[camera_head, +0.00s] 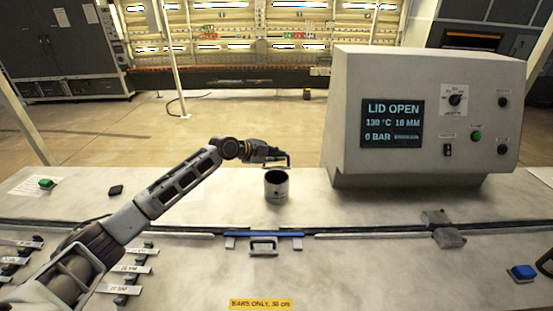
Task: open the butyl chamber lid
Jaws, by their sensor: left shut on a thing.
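The butyl chamber (276,188) is a short light metal cylinder on the bench, left of the control box, and its dark round opening shows at the top. My left gripper (276,156) is just above and behind the opening, at the end of my left arm. It is shut on a thin dark piece (276,163), apparently the lid, which is apart from the chamber's rim. The fingers are small and dark, so the exact grip is hard to see. A dark shape (546,262) at the right edge may be part of my right gripper.
The control box (430,110) stands at the right, and its screen (392,123) reads LID OPEN. A blue bar with a handle (263,246) lies in front of the chamber. Labelled bars (128,268) lie front left. A blue button (522,272) is front right.

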